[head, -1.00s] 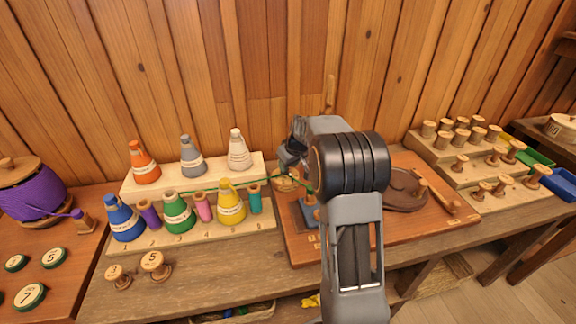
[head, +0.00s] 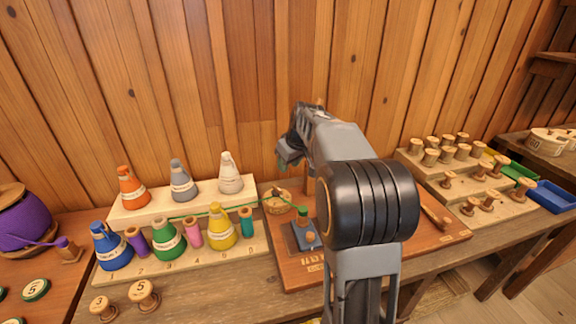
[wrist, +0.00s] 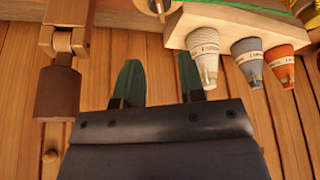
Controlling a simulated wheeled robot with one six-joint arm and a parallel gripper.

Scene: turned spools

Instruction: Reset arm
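My gripper (head: 284,160) is raised in front of the plank wall, behind the wooden work board (head: 420,240). In the wrist view its two dark green fingers (wrist: 160,82) stand apart with nothing between them. A green thread (head: 235,209) runs from the green cone (head: 166,240) toward that spool. My arm hides part of the board.
A stepped rack (head: 190,204) holds several thread cones at left, with the white cone (wrist: 203,65) near the fingers in the wrist view. A wooden post-like part (wrist: 57,93) is at the wrist view's left. Spool racks (head: 440,178) and trays (head: 551,196) stand at right.

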